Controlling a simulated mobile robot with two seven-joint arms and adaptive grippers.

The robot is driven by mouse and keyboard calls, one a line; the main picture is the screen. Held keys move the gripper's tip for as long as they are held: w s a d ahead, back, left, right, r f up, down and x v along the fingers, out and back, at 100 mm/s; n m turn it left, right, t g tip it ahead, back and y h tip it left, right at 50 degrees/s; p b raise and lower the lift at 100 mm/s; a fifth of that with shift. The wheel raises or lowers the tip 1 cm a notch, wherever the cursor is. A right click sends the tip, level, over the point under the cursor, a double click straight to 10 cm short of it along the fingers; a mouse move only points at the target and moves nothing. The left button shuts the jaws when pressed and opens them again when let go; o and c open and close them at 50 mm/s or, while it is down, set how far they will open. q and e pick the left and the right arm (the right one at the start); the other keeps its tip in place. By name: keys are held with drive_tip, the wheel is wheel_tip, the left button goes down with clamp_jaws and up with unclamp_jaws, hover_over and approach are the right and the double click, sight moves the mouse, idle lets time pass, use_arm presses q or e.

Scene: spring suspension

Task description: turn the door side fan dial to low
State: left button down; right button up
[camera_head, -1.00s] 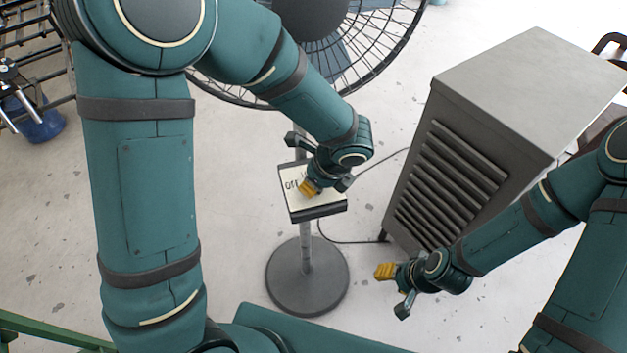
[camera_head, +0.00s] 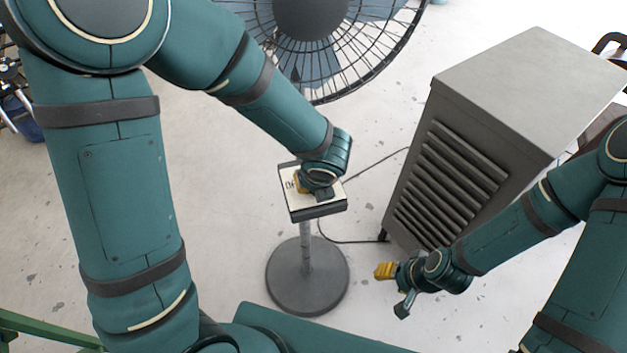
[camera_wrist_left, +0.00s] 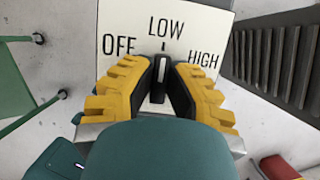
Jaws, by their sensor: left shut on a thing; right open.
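The fan control panel (camera_head: 298,204) is a box with a pale face on the fan's stand. In the left wrist view its white face (camera_wrist_left: 120,22) reads OFF at left, LOW at top and HIGH at right. The dark fan dial (camera_wrist_left: 160,78) stands between the yellow fingers of my left gripper (camera_wrist_left: 160,85), which is shut on it. The dial's pale mark points up toward the LOW tick. In the head view my left gripper (camera_head: 306,184) covers most of the panel and hides the dial. My right gripper (camera_head: 390,290) is open and empty above the floor.
The fan (camera_head: 330,45) with its wire cage stands behind the panel, on a round grey base (camera_head: 307,285). A grey louvred cabinet (camera_head: 500,125) stands to the right. A cable runs from the stand area to the cabinet.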

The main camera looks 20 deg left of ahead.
use_arm(q)
drive_tip(key=shift+f, duration=0.1)
idle(0.3)
drive_tip(key=c, duration=1)
unclamp_jaws()
drive_tip(key=shift+o, duration=0.2)
drive_tip(key=shift+d+r, duration=0.1)
drive_tip(key=shift+r, duration=0.35)
drive_tip(key=v, duration=0.4)
drive_tip(key=shift+s+r, duration=0.2)
drive_tip(key=shift+r, duration=0.1)
drive_tip(key=s+d, duration=0.6)
drive_tip(key=s, duration=0.4)
drive_tip(key=shift+d+f, duration=0.15)
drive_tip(key=shift+f, duration=0.1)
drive_tip(key=shift+s, duration=0.15)
